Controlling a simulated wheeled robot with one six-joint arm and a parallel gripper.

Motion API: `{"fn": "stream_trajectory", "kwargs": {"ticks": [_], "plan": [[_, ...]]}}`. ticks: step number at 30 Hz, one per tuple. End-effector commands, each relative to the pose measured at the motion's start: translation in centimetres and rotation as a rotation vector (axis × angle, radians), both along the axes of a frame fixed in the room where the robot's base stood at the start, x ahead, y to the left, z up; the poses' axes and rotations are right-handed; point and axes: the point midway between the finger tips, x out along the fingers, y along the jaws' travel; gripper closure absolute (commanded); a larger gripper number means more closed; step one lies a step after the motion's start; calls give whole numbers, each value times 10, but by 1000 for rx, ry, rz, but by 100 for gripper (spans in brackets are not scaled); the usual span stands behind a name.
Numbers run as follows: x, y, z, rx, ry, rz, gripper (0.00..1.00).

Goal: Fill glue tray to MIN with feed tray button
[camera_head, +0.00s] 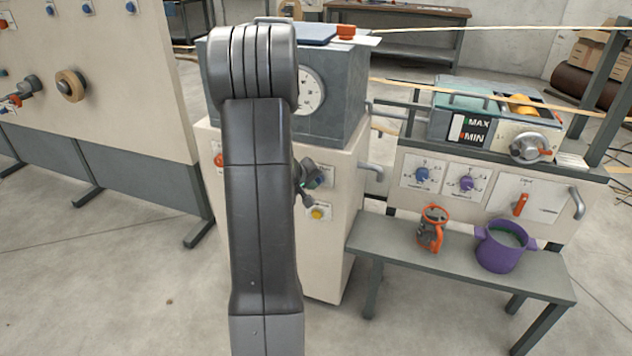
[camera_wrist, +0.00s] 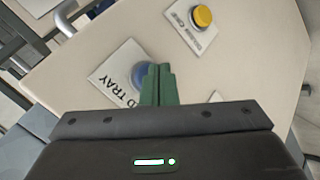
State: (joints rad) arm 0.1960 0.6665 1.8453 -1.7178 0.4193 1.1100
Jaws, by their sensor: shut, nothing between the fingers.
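The feed tray button (camera_wrist: 138,75) is a blue round button on a white plate (camera_wrist: 110,75); only "D TRAY" of its label is readable. My gripper (camera_wrist: 159,70) is shut and empty, its green fingers over the button's right part. I cannot tell whether they touch. In the head view my gripper (camera_head: 313,181) is at the cabinet front (camera_head: 335,235), beside the button's plate (camera_head: 325,170). The glue tray (camera_head: 548,114) is at the right, with a black MAX/MIN gauge (camera_head: 480,131). The glue level is too small to tell.
A yellow button (camera_head: 317,213) sits just below, also in the wrist view (camera_wrist: 202,15). A bench (camera_head: 385,243) at right holds an orange-and-grey jug (camera_head: 432,230) and a purple pot (camera_head: 500,255). A grey handle (camera_head: 371,168) sticks out from the cabinet's right. My arm hides the cabinet's left part.

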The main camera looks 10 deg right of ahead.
Motion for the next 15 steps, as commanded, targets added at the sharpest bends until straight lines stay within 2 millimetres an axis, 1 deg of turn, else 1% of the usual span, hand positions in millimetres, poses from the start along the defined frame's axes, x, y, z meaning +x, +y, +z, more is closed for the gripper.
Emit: {"fn": "stream_trajectory", "kwargs": {"ticks": [15], "plan": [[5,-3,0,0,-1,1,100]]}}
